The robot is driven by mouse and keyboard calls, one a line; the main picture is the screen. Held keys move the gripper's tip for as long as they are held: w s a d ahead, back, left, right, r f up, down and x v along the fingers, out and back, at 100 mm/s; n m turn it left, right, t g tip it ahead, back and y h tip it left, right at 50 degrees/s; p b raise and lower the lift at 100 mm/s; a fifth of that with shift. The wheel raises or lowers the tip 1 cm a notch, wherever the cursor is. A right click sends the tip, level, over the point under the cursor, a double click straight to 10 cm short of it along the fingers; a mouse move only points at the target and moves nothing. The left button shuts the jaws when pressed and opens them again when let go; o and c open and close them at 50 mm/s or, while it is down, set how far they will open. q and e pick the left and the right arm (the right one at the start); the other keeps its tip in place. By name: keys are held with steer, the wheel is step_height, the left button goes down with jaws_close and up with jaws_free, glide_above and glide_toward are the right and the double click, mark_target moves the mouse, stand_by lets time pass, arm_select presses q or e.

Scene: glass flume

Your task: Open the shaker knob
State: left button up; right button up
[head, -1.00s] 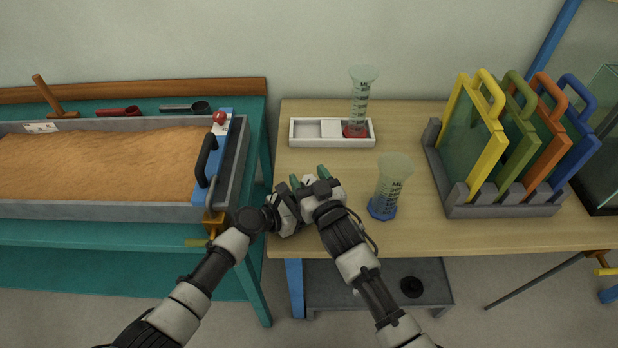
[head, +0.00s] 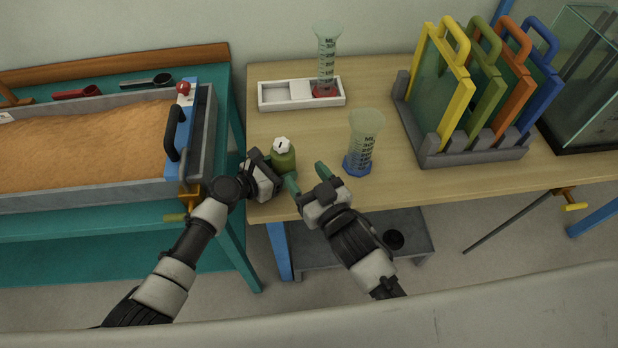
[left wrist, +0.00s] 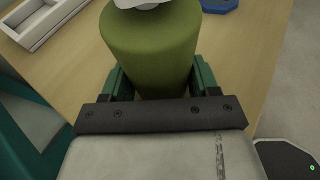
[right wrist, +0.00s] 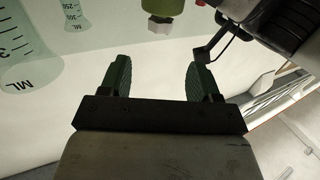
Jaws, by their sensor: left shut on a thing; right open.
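The shaker (head: 284,161) has an olive-green body with a white knob (head: 281,145) on top, and it looks upright near the table's left front edge. My left gripper (head: 273,168) is shut around its body. In the left wrist view the green body (left wrist: 152,48) sits between the fingers, with the white knob (left wrist: 140,3) cut off at the top. My right gripper (head: 306,177) is open and empty, to the right of the shaker and apart from it. In the right wrist view the white knob (right wrist: 160,25) shows beyond the open fingertips (right wrist: 160,78).
A blue-based measuring cylinder (head: 363,142) stands close to the right of my right gripper. A red-based cylinder (head: 326,62) stands in a white tray (head: 272,96) behind. A grey rack (head: 468,153) with coloured-framed panels is at right. A sand-filled flume (head: 85,145) is at left.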

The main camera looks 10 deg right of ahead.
steer(key=shift+s+d, duration=0.15)
steer(key=shift+s, duration=0.2)
steer(key=n+g+y, duration=0.4)
steer(key=n+g, duration=0.2)
steer(key=g, duration=0.2)
glide_toward(287, 144)
steer(key=shift+g+h, duration=0.3)
steer(key=x, duration=0.9)
steer(key=shift+w+a+r, duration=0.2)
steer(key=shift+w+a, duration=0.1)
steer(key=shift+a, duration=0.05)
steer(key=shift+c, duration=0.4)
